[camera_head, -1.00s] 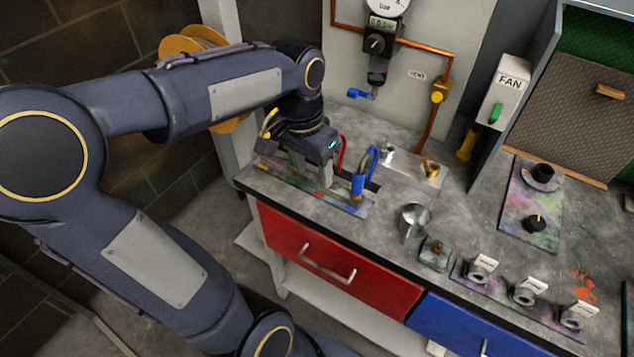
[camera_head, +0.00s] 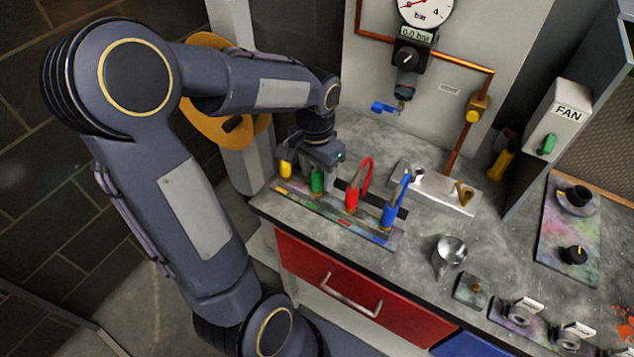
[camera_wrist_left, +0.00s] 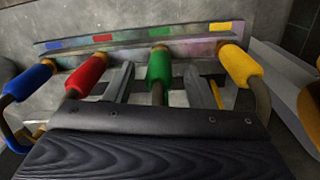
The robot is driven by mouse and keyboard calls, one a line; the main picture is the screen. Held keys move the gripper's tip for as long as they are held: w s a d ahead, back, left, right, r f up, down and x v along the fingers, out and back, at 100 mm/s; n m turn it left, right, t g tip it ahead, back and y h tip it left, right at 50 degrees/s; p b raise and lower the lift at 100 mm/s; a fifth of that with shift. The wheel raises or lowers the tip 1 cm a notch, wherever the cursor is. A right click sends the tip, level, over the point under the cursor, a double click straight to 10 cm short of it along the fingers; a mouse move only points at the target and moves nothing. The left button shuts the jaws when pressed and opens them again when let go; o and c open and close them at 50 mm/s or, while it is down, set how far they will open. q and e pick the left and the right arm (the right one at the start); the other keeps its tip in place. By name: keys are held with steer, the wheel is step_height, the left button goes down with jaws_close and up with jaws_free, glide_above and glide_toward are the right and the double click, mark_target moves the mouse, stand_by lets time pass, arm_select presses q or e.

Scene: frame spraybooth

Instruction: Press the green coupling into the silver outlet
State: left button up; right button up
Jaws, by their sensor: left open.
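The green coupling (camera_head: 317,181) stands in a paint-stained rack (camera_head: 345,222) at the bench's left edge. My left gripper (camera_head: 319,170) is open just above and behind it. In the left wrist view the green coupling (camera_wrist_left: 159,66) shows between the two open fingers of the gripper (camera_wrist_left: 158,76), with a gap on each side. The silver outlet (camera_head: 418,175) is the left fitting on a metal block (camera_head: 438,194) to the right of the rack. A brass fitting (camera_head: 464,190) is on the block's right end. My right gripper is not in view.
Red (camera_head: 352,199), blue (camera_head: 390,215) and yellow (camera_head: 286,168) couplings stand in the same rack, close to the gripper. A metal cup (camera_head: 450,251) is in front of the block. A gauge and valve with a blue lever (camera_head: 384,108) are above the bench.

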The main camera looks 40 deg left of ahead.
arm_select(q)
steer(key=shift+c, duration=0.3)
jaws_close()
